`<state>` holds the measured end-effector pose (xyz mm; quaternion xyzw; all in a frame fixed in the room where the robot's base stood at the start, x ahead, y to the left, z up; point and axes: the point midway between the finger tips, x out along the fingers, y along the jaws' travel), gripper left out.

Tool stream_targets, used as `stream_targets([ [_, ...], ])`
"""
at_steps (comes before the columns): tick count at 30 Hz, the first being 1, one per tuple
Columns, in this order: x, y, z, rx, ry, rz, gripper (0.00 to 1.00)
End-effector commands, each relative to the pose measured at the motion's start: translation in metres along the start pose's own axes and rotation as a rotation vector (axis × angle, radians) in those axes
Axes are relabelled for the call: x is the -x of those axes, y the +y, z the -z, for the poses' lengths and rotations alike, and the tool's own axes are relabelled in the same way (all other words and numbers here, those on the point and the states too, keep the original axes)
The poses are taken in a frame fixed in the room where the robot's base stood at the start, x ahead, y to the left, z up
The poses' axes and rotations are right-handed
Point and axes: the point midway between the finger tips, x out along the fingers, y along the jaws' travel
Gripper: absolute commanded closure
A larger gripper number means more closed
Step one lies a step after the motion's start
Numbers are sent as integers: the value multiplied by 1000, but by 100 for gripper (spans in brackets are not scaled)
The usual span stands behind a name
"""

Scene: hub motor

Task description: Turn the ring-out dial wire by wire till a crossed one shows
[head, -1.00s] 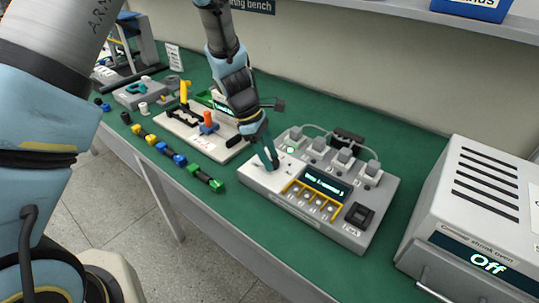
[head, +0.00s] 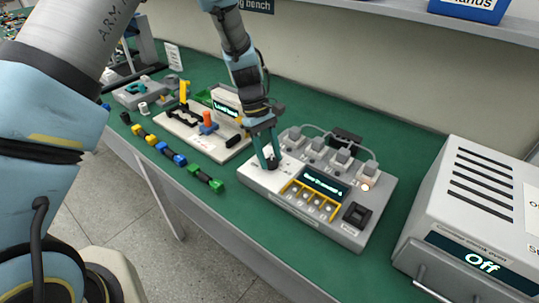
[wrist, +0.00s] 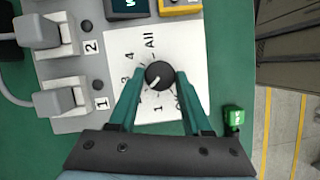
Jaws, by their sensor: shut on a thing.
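The grey tester box (head: 290,205) stands on the green bench. Its round black ring-out dial (wrist: 159,75) sits on a white plate marked 1, 3, 4 and All. My gripper (wrist: 161,78) is shut on the dial, one teal finger on each side. The dial's white mark points down-left in the wrist view, toward the left finger, which hides some of the scale. In the head view, my gripper (head: 270,165) reaches down to the dial. The display (head: 325,184) is lit, its text too small to read. An orange lamp (head: 365,187) glows by the rightmost connector.
Several grey connectors with cables (head: 342,160) line the box's back. A black switch (head: 357,214) sits at its front right. The shrink oven (head: 480,225), reading Off, stands to the right. A pale fixture board (head: 205,140) and several coloured connectors (head: 165,150) lie to the left.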

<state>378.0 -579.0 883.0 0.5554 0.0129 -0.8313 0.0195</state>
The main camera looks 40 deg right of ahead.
Motion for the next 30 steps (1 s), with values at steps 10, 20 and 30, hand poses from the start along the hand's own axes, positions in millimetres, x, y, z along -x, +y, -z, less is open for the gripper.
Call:
stream_targets([
  [10, 0, 0, 1, -7, 2, 4, 100],
  [20, 0, 0, 0, -7, 1, 3, 24],
  [30, 3, 0, 1, -8, 2, 2, 22],
])
